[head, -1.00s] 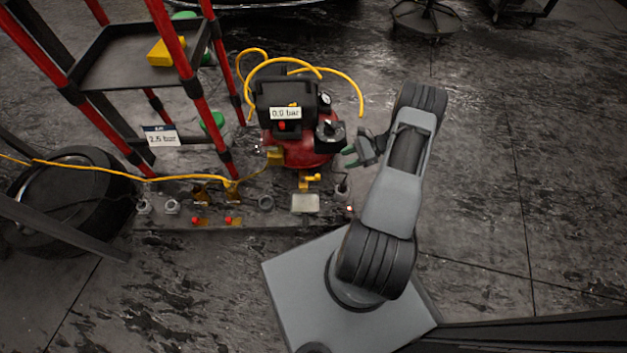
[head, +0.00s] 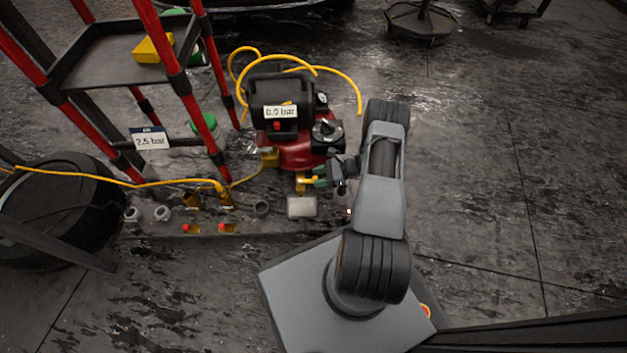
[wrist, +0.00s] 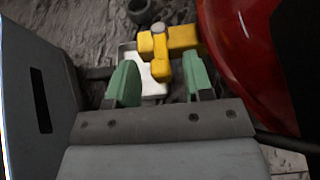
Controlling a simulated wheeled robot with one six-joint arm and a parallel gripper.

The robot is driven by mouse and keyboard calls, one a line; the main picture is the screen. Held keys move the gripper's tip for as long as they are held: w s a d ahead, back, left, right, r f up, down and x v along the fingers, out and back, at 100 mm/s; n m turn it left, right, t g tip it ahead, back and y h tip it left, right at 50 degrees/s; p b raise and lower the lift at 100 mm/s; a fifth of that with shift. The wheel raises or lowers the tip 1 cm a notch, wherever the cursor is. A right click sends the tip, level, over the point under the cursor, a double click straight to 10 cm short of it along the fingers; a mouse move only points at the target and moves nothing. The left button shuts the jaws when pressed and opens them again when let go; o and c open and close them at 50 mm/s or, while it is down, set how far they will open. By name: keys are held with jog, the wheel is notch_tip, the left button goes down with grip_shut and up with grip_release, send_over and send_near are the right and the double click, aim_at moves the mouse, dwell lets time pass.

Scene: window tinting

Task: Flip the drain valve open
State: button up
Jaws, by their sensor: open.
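The drain valve (head: 305,181) is a small yellow fitting low at the front of the red compressor (head: 301,152). In the wrist view the yellow valve (wrist: 168,42) lies just beyond the fingertips, with a round greyish knob on its top. My gripper (head: 323,177) is at the compressor's front right, close to the valve. In the wrist view its two green fingers (wrist: 156,80) are spread, with part of the valve showing ahead between them. I cannot tell whether a finger touches it. The compressor gauge label (head: 281,112) reads 0.0 bar.
A pale square dish (head: 301,207) lies in front of the valve. Several small fittings stand on the floor strip (head: 190,228). A red-legged rack (head: 178,85) is at left, its label (head: 150,139) reading 2.5 bar. A yellow hose (head: 110,184) runs left.

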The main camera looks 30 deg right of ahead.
aim_at(309, 180)
jog(key=shift+x, duration=1.15)
grip_shut()
